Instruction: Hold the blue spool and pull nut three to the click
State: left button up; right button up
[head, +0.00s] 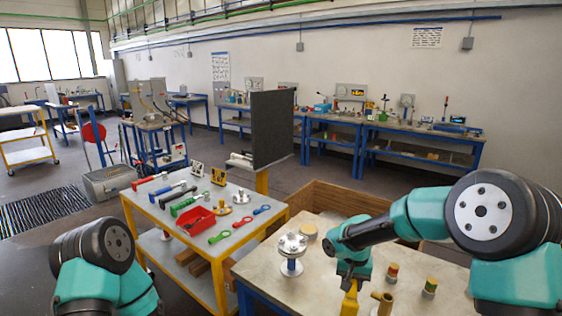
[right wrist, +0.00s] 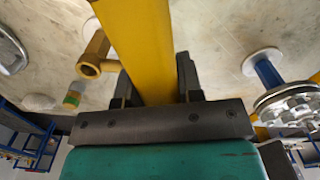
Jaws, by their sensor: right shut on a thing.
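The blue spool (head: 291,266) stands upright on the bench, with a silver bolted flange (head: 292,244) on top. In the right wrist view the blue spool (right wrist: 268,72) and its flange (right wrist: 290,103) are at the right edge. Several nuts ring the flange; I cannot tell which is nut three. My right gripper (head: 352,279) is right of the spool, apart from it. It is shut on a yellow bar-shaped tool (head: 350,303), which also runs between the fingers in the right wrist view (right wrist: 140,45). The tool's far end is out of view. My left gripper is not in view.
A brass fitting (head: 383,301) stands close right of the yellow tool. A yellow side table (head: 215,255) holds coloured wrenches and a red bin (head: 196,221). A dark upright panel (head: 271,130) stands behind it.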

jog(key=shift+s+d+f, duration=0.1)
jog(key=shift+s+d, duration=0.05)
jog(key=shift+s, duration=0.05)
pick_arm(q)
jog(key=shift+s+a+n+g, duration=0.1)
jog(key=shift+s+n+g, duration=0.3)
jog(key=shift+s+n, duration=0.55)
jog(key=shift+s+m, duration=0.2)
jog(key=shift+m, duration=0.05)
